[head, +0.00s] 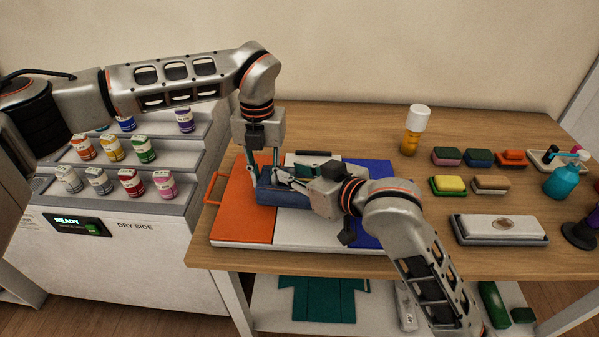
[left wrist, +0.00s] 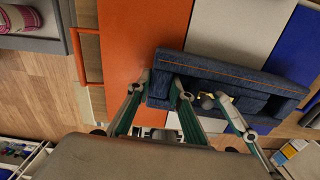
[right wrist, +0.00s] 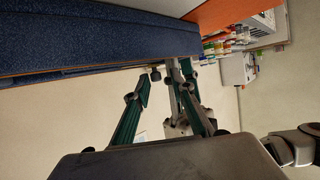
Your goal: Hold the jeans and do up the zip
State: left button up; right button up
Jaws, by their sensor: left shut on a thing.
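The dark blue jeans (head: 285,195) lie folded across the orange and white panels of a board. In the left wrist view the jeans (left wrist: 235,72) show an orange seam along the top. My left gripper (head: 263,178) points down and is shut on the left end of the jeans; its fingers (left wrist: 162,82) straddle that edge. My right gripper (head: 284,178) comes in from the right, low beside the jeans. In the right wrist view its fingers (right wrist: 160,82) are apart, just off the denim (right wrist: 90,35). A small yellowish piece (left wrist: 207,101), perhaps the zip pull, shows near the right fingertips. The zip itself is hard to make out.
The orange panel (head: 239,210) and blue panel (head: 375,173) flank the white one. Stepped shelves (head: 130,160) with small jars stand left of the table.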

jog(key=shift+d, duration=0.1)
pick_arm(q)
jog(key=shift+a, duration=0.1)
pick_arm(e)
jog(key=shift+s+d+r, duration=0.1)
jog(key=v, duration=1.1)
jog(key=shift+s+r, duration=0.2)
jog(key=shift+s, duration=0.05)
pick_arm(q)
jog(key=o, duration=1)
jog(key=shift+o, duration=0.2)
